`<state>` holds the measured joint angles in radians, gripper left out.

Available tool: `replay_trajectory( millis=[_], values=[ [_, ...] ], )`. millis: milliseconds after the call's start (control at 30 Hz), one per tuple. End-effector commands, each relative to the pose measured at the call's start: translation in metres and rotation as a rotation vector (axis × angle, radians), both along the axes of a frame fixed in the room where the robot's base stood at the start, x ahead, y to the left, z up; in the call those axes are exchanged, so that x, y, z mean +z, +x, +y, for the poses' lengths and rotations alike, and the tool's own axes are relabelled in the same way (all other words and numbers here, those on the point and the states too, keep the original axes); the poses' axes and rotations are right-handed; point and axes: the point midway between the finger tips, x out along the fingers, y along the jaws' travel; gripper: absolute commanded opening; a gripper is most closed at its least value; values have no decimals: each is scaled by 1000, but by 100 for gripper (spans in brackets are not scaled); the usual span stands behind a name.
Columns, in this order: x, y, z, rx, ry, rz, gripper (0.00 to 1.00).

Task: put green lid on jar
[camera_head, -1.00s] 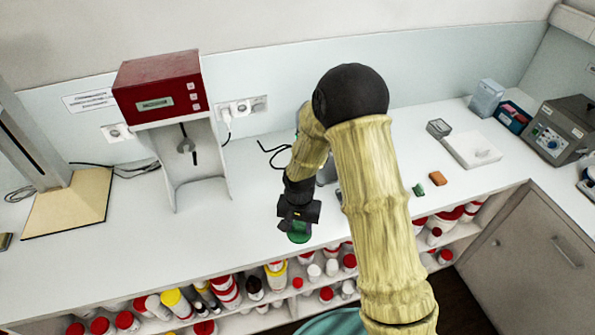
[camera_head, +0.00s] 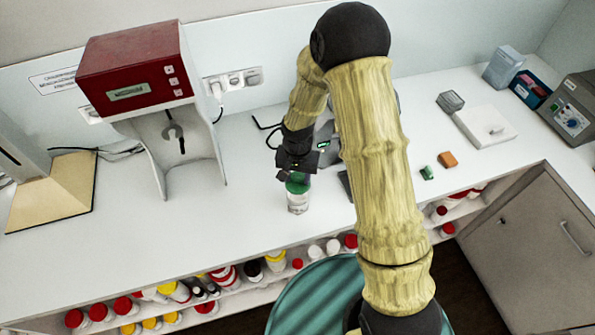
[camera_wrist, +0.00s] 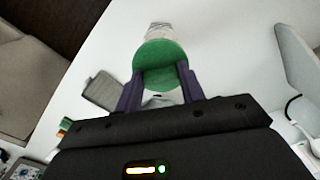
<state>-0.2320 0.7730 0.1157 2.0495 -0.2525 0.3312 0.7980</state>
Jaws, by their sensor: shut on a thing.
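The green lid (camera_head: 297,187) is between the fingers of my gripper (camera_head: 297,176), which is shut on it. In the wrist view the lid (camera_wrist: 160,57) is a green disc gripped at its sides by the two dark purple fingers of my gripper (camera_wrist: 159,76). The jar (camera_head: 298,203) is pale and clear-looking and stands upright on the white counter, directly below the lid in the head view. In the wrist view a bit of the jar (camera_wrist: 158,33) shows past the lid. I cannot tell whether lid and jar touch.
A red-topped machine (camera_head: 135,70) stands at the left on the white counter (camera_head: 240,215). Small green (camera_head: 427,172) and orange blocks (camera_head: 447,159) lie to the right. A shelf of several bottles is below the counter edge. The counter left of the jar is clear.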

Motion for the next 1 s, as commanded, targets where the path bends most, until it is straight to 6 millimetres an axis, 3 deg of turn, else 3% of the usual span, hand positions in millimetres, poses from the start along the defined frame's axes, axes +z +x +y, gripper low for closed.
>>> replay_trajectory(
  millis=[267, 700, 1000],
  values=[
    [-4, 0, 0, 0, 0, 0, 18],
    [-36, 0, 0, 0, 0, 0, 18],
    [-45, 0, 0, 0, 0, -1, 18]
  ],
)
